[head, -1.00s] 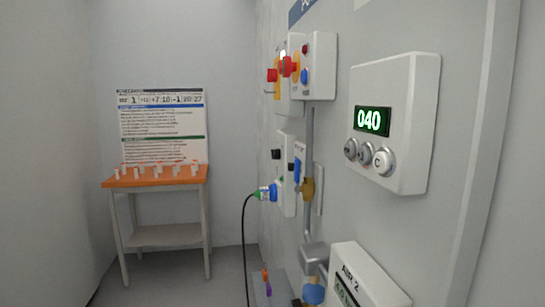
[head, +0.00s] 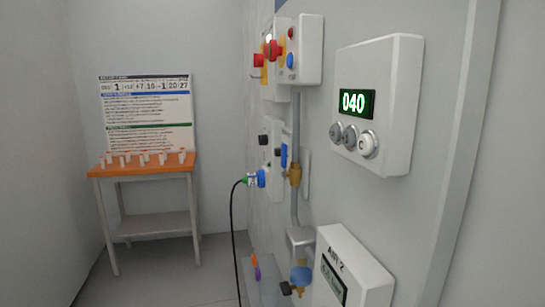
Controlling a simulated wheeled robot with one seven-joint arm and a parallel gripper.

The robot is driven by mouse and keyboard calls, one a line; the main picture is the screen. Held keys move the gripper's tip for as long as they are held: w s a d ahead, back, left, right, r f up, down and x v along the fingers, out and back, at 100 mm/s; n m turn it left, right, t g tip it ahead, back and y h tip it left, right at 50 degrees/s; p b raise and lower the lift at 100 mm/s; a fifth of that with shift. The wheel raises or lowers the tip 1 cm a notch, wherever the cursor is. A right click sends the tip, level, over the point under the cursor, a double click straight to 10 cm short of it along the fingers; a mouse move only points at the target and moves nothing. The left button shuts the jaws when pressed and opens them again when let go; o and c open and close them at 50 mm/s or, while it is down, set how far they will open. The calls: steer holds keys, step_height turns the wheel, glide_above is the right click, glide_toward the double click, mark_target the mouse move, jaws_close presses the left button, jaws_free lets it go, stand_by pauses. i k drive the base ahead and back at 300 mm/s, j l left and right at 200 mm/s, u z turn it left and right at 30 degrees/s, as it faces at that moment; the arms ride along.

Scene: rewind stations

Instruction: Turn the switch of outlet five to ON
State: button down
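On the right-hand wall, seen at a steep angle, a white outlet panel (head: 266,158) carries small black switch-like knobs, one of which (head: 263,140) is at the upper left. I cannot read which outlet is number five or how any switch is set. A blue plug (head: 258,180) with a green and white body sits at the panel's lower left, and a black cable (head: 233,225) hangs from it to the floor. My gripper is not in view.
A white box with a green "040" display (head: 353,103) and round buttons juts from the near wall. Above the panel are boxes with red buttons (head: 291,48). Below are a pipe (head: 296,215) with valves and a box marked AUX 2 (head: 355,265). An orange-topped table (head: 120,170) stands at the back left.

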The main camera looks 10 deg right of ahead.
mark_target(263, 139)
steer(key=i+j+z, duration=0.1)
steer(key=j, duration=0.55)
steer(key=i+j+z, duration=0.1)
steer(key=j, duration=0.6)
steer(key=i+j+z, duration=0.15)
steer(key=j, duration=0.5)
steer(key=i+j, duration=0.15)
steer(key=j, duration=0.2)
steer(key=i+j+z, duration=0.15)
steer(key=j, duration=0.2)
steer(key=i+j, duration=0.2)
steer(key=j, duration=0.15)
steer(key=i+j+z, duration=0.1)
steer(key=j, duration=0.25)
steer(key=i+j, duration=0.15)
steer(key=j, duration=0.2)
steer(key=z, duration=0.05)
